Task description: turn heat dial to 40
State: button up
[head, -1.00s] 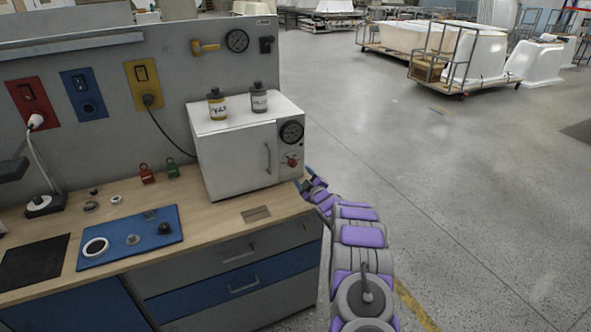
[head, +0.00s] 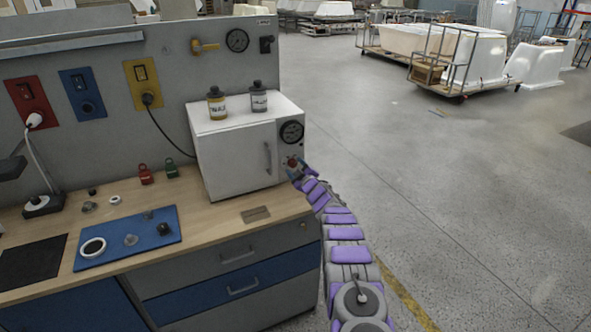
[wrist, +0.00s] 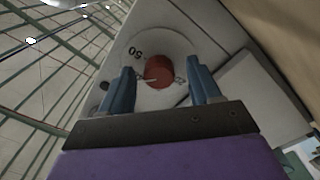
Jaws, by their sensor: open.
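The white oven (head: 238,157) stands on the right end of the workbench, with a round black gauge (head: 291,132) at the top of its front panel. The red heat dial (head: 292,162) is below the gauge, partly hidden by my gripper in the head view. In the wrist view the red dial (wrist: 159,71) sits on a pale round plate, with a "50" mark to its upper left. My gripper (wrist: 159,88) is open, with one blue finger on each side of the dial. I cannot tell whether the fingers touch it.
Two small bottles (head: 217,103) stand on top of the oven. The oven door handle (head: 268,158) is left of the dial. A red padlock (head: 145,174) and a green one are on the bench.

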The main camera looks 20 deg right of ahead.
jog(key=shift+w+r, duration=0.1)
jog(key=shift+w, duration=0.15)
jog(key=shift+c, duration=0.3)
jog(key=c, duration=1)
jog(key=shift+a+n+p, duration=0.1)
jog(key=shift+n+p, duration=0.25)
jog(key=shift+n, duration=0.95)
jog(key=o, duration=1.1)
jog(key=shift+c, duration=0.2)
